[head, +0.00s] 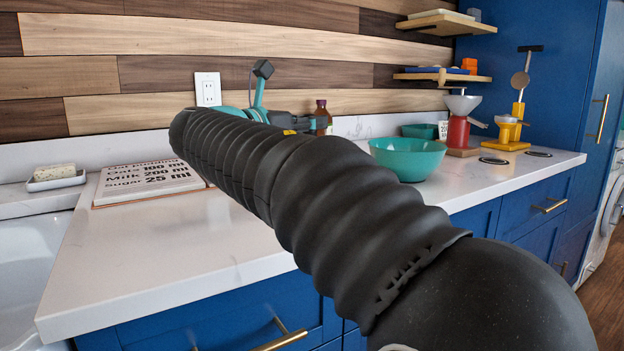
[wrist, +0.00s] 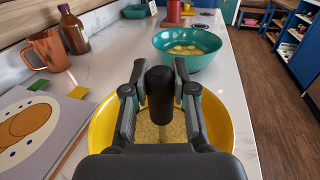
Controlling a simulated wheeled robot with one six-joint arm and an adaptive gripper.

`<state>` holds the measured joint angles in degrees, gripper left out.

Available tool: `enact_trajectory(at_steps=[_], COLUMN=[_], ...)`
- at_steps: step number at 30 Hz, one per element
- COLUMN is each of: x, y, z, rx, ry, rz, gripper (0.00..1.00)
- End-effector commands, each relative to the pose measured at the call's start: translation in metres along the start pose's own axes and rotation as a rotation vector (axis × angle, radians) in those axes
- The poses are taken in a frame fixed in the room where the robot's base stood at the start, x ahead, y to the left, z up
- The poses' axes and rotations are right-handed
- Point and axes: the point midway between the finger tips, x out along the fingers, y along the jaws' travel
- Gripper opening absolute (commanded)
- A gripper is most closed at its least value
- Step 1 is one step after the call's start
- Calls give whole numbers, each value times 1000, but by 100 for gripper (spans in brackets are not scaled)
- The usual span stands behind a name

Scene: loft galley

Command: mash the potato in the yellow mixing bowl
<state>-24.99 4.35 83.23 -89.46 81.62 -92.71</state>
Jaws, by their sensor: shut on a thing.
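My gripper (wrist: 160,85) is shut on the black handle of a masher-like tool (wrist: 160,78) in the wrist view. The handle stands upright between the fingers, and a thin pale shaft runs down from it. The yellow mixing bowl (wrist: 103,124) lies below my gripper, with a pale, grainy mass (wrist: 148,131) inside. The tool's lower end is hidden by my gripper, so I cannot tell whether it touches the food. In the head view my arm hides nearly all of the yellow bowl.
A teal bowl (wrist: 205,57) with yellow pieces stands beyond. A copper-coloured mug (wrist: 48,50), brown bottle (wrist: 73,30) and open book (wrist: 32,125) are at left; the book also shows in the head view (head: 150,182). A red-based appliance (head: 459,130) stands further back. The front counter is clear.

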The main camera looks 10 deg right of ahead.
Motion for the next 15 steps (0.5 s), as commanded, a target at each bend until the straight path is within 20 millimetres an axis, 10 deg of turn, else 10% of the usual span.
enact_trajectory(at_steps=[15], x=[0], y=[0], z=[36], rx=[4], ry=[-3], rz=[2], gripper=[0])
